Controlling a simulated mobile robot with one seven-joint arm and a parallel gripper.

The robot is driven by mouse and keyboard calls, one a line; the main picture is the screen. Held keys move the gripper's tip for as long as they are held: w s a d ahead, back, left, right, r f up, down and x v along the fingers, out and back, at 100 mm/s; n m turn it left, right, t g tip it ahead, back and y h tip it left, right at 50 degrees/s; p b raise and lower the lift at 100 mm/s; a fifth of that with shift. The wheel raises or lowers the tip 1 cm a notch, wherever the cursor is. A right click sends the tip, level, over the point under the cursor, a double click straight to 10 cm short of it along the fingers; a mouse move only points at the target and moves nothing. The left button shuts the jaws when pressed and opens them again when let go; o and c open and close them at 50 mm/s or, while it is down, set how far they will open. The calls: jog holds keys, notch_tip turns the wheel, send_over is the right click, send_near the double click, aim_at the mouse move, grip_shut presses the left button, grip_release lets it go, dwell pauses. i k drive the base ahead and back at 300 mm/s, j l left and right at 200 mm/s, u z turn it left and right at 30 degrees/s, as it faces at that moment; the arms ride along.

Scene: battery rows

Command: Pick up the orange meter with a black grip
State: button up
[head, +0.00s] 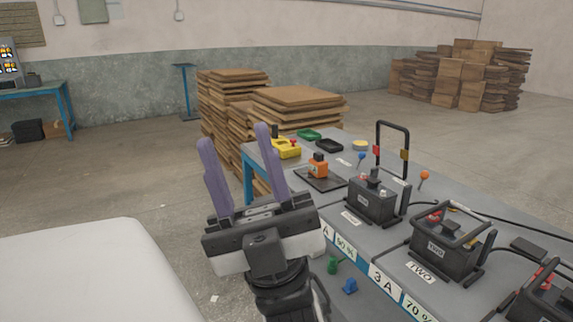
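The orange meter (319,167) stands on a dark flat mat (327,183) toward the far part of the grey table (413,197). Its black grip (319,156) is on top. My gripper (234,153) is in front of and to the left of the table, with its two purple fingers pointing up and spread apart. It is open, with nothing between the fingers. It is to the left of the orange meter and does not touch it.
A black battery (371,200) with a raised handle stands right of the meter; more batteries (440,255) line the table. A yellow device (287,150) and small trays (329,145) lie behind. Stacked boards (297,98) rise beyond the table. Open floor (110,178) lies left.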

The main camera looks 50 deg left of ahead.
aim_at(318, 167)
jog(key=u, duration=1.3)
jog(key=i+j+z, duration=0.1)
jog(key=i, duration=0.4)
jog(key=i+j+z, duration=0.1)
jog(key=i+j, duration=0.25)
jog(key=i, duration=0.15)
jog(key=i+j+z, duration=0.1)
jog(key=i+j, duration=0.2)
jog(key=i, duration=0.2)
jog(key=i+j+z, duration=0.1)
jog(key=i+j, duration=0.2)
jog(key=i, duration=0.2)
